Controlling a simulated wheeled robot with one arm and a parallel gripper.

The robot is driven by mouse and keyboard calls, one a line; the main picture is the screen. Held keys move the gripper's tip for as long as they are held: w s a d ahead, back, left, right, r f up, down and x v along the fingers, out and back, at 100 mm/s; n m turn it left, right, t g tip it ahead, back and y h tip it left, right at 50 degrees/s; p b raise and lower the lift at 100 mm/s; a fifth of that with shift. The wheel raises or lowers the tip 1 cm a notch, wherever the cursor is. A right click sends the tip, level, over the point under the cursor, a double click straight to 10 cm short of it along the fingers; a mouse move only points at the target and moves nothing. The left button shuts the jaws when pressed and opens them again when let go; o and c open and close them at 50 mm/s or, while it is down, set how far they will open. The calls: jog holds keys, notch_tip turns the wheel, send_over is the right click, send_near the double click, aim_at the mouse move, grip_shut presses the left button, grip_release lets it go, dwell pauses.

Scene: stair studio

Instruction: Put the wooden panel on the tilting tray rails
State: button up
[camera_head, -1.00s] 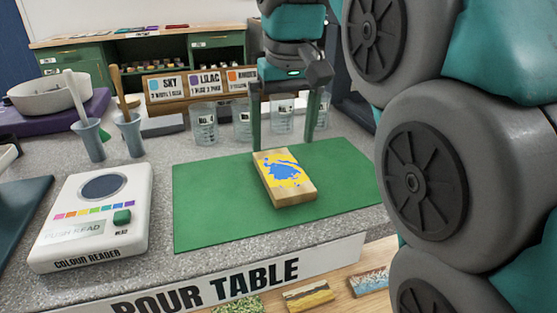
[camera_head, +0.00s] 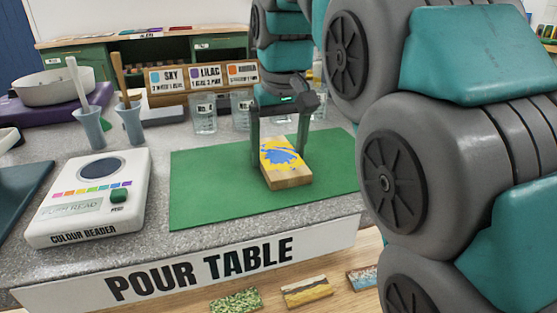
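A wooden panel (camera_head: 287,178) with yellow and blue paint on its top lies on the green mat (camera_head: 210,205). My gripper (camera_head: 279,164) points down over the panel's far half. Its two fingers stand apart, one on each side of the panel, with the tips low beside its edges. The left finger looks slightly apart from the wood; contact on the right side cannot be told. I cannot make out any tilting tray rails in this view.
A white colour reader (camera_head: 90,200) stands on the left of the speckled table. Grey cups (camera_head: 92,128) with sticks stand behind it. Clear beakers (camera_head: 203,113) line the back, near my gripper. Several patterned pieces (camera_head: 306,291) lie below the front edge.

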aim_at(277, 153)
jog(key=c, duration=1)
jog(key=shift+r, duration=0.1)
jog(key=shift+w+r, duration=0.1)
jog(key=shift+r, duration=1.45)
jog(key=shift+s+r, duration=0.1)
jog(key=shift+s, duration=0.1)
jog(key=s+d, duration=0.1)
jog(key=s, duration=0.4)
jog(key=s+d+r, duration=0.1)
jog(key=s, duration=0.4)
jog(key=s+d, duration=0.2)
jog(key=s, duration=0.3)
jog(key=shift+s+r, duration=0.1)
jog(key=shift+r, duration=0.15)
